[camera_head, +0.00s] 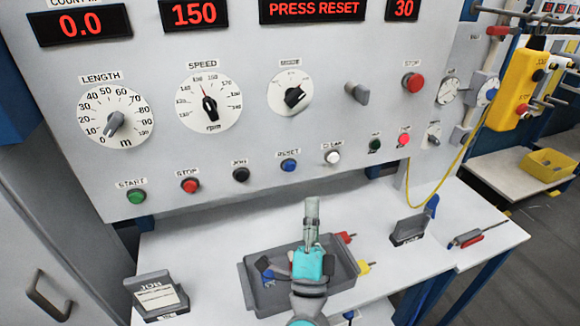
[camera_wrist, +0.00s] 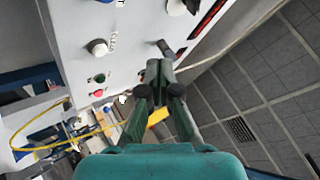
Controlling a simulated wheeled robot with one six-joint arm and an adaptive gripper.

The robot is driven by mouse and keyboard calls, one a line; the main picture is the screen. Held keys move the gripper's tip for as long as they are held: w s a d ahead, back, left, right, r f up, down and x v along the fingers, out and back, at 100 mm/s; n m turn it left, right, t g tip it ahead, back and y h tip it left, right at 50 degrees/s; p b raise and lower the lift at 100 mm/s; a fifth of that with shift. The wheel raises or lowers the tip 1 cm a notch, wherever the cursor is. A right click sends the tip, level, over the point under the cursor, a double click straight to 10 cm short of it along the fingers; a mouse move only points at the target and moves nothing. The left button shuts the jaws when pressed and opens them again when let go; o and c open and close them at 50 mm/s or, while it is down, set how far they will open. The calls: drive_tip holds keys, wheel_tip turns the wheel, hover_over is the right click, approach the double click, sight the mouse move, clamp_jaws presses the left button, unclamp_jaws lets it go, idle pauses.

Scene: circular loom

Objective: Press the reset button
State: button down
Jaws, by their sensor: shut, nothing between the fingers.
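The blue reset button (camera_head: 289,165) sits in the lower row of the grey panel, under the label RESET, between the black JOG button (camera_head: 240,174) and the white CLEAR button (camera_head: 332,158). My gripper (camera_head: 312,205) is shut and empty, below and slightly right of the reset button in the head view, and apart from it in the picture. In the wrist view my shut fingertips (camera_wrist: 159,68) point toward the panel, with the white button (camera_wrist: 97,47) off to their left. I cannot make out the reset button there.
The red display (camera_head: 312,9) reads PRESS RESET. Knobs (camera_head: 296,97) and a grey lever (camera_head: 357,93) stick out of the panel. A grey tray (camera_head: 255,300) lies on the table below my gripper. A card holder (camera_head: 155,296) and another holder (camera_head: 408,230) stand on either side.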

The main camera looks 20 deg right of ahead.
drive_tip(key=shift+w, duration=0.1)
idle(0.3)
drive_tip(key=shift+w, duration=4.35)
drive_tip(key=shift+w, duration=0.15)
drive_tip(key=shift+w, duration=0.25)
drive_tip(key=shift+w, duration=0.45)
drive_tip(key=shift+s, duration=0.9)
drive_tip(key=shift+s, duration=2.5)
